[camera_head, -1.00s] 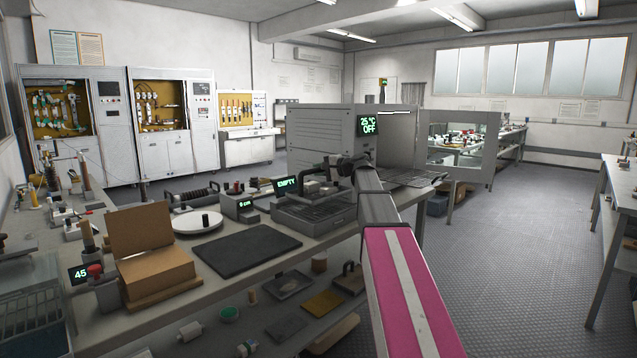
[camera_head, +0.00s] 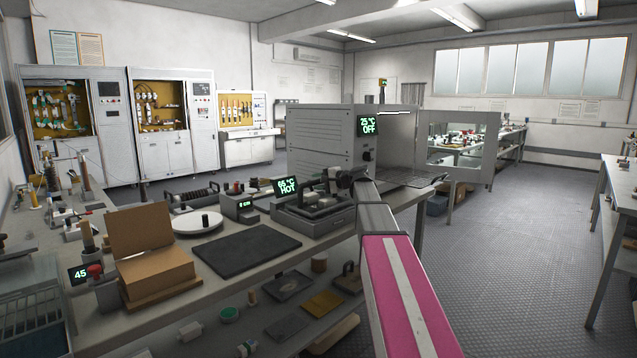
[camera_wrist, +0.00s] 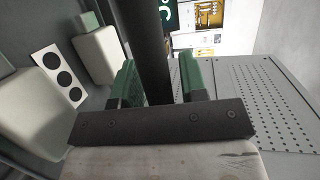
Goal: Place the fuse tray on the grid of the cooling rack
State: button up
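The cooling rack (camera_head: 308,222) is a grey unit on the bench, with a green display (camera_head: 287,186) reading 65 °C HOT. A dark fuse tray (camera_head: 322,207) sits low on top of it and covers most of the grid. Its exact seating is too small to tell. My gripper (camera_head: 335,182) is just above the tray at the rack's back right. In the wrist view, my gripper's green fingers (camera_wrist: 158,75) stand on both sides of a dark bar (camera_wrist: 152,35), seemingly the tray's handle. A narrow gap seems to show at the right finger, so the grip is unclear.
An oven (camera_head: 320,140) showing 25 °C OFF stands behind the rack with its door (camera_head: 458,150) open to the right. A black mat (camera_head: 247,250), a white round plate (camera_head: 197,223) and a cardboard box (camera_head: 155,272) lie to the left. The mat is empty.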

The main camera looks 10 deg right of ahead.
jog(key=shift+o, duration=0.2)
jog(key=shift+r, duration=0.1)
jog(key=shift+s+d, duration=0.15)
jog(key=v, duration=1.1)
jog(key=shift+d, duration=0.3)
jog(key=shift+s+r, duration=0.1)
jog(key=shift+s, duration=0.05)
dwell(0.5)
